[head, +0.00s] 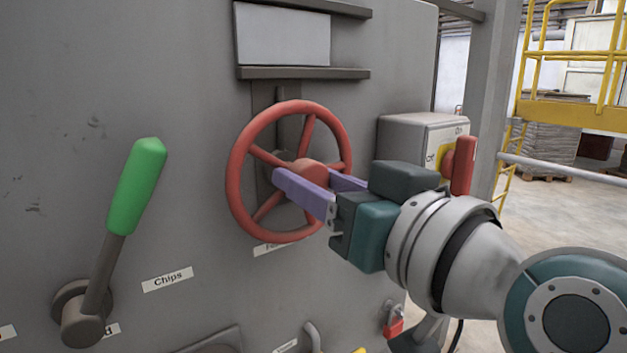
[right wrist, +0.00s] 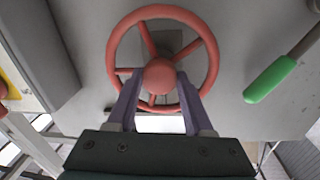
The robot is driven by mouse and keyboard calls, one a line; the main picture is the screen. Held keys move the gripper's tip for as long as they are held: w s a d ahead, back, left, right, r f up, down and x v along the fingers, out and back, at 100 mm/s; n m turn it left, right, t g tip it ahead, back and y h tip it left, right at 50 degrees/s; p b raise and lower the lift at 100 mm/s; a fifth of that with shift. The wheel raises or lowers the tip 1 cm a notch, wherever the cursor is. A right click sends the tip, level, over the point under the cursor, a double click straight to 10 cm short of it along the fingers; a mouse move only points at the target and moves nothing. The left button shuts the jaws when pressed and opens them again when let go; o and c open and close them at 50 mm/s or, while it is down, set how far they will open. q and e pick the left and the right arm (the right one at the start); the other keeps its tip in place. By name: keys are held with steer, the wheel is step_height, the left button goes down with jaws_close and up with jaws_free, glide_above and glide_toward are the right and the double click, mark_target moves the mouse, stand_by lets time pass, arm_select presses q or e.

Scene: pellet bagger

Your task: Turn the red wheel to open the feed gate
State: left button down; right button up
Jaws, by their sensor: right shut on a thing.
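The red wheel (head: 239,155) is a spoked handwheel on the front of the grey machine, right of the green-handled lever. In the right wrist view the red wheel (right wrist: 163,10) fills the upper middle, with its round hub between my fingertips. My right gripper (head: 306,176) comes in from the right, its purple fingers shut on the wheel's hub. The right gripper (right wrist: 160,85) also shows in the right wrist view, one finger on each side of the hub. A label below the wheel is partly hidden. My left gripper is not in view.
A green-handled lever (head: 137,185) stands at the left beside a "Chips" label (head: 167,279). A grey box with a red switch handle (head: 463,165) is close behind my right gripper. A red padlock (head: 394,325) hangs below. A ledge (head: 303,73) juts out above the wheel.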

jaws_close()
steer(key=shift+w+d, duration=0.1)
stand_by(0.4)
